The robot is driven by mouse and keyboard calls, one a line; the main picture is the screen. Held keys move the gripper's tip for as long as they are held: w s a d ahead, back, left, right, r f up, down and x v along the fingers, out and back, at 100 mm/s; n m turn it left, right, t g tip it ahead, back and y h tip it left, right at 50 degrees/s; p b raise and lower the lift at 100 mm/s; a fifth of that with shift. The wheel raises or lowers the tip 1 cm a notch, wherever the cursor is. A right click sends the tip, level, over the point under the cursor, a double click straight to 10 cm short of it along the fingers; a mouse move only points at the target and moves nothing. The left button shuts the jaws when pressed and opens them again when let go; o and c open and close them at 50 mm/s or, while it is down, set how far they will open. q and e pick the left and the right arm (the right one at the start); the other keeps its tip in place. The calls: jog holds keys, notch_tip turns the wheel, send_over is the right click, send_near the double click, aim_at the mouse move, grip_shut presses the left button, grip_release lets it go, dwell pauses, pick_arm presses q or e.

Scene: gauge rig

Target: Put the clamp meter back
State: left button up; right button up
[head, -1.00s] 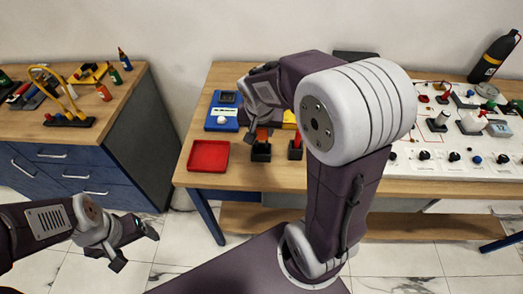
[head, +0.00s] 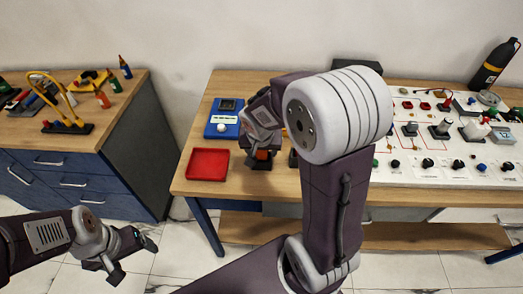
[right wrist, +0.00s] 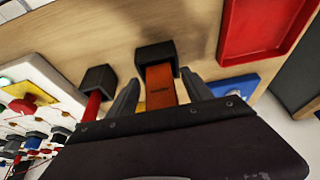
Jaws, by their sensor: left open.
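An orange, flat-sided tool (right wrist: 160,86) with small dark lettering stands in a black holder (right wrist: 156,55); it may be the clamp meter, but I cannot tell for sure. My right gripper (right wrist: 159,76) is open, with one finger on each side of the orange tool and visible gaps between. In the head view my right gripper (head: 260,146) is low over the bench at that tool (head: 262,154), hiding part of it. My left gripper (head: 134,259) is open and empty, over the floor in front of the benches.
A red tray (head: 208,164) and a blue meter (head: 223,120) lie left of the holder. A second black holder (right wrist: 98,78) with a red-handled tool (right wrist: 92,105) stands close by. A white panel (head: 440,160) with knobs fills the right. A side bench (head: 60,135) holds tools.

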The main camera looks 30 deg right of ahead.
jog(key=shift+r, duration=0.1)
jog(key=shift+r+p, duration=0.35)
jog(key=p+v, duration=0.2)
jog(key=v, duration=0.9)
jog(key=shift+s+a+f+n+g+y, duration=0.45)
jog(key=shift+s+a+f+n, duration=0.5)
jog(key=shift+s+f, duration=0.8)
jog(key=shift+s+a+f+n+g+y, duration=0.55)
jog(key=shift+s+f+n, duration=0.55)
jog(key=shift+f, duration=1.25)
jog(key=shift+s+a+f+n+g+y, duration=0.3)
jog(key=shift+s+a+f+n, duration=0.9)
jog(key=shift+f, duration=0.9)
jog(key=shift+s+d, duration=0.15)
jog(key=shift+d, duration=0.1)
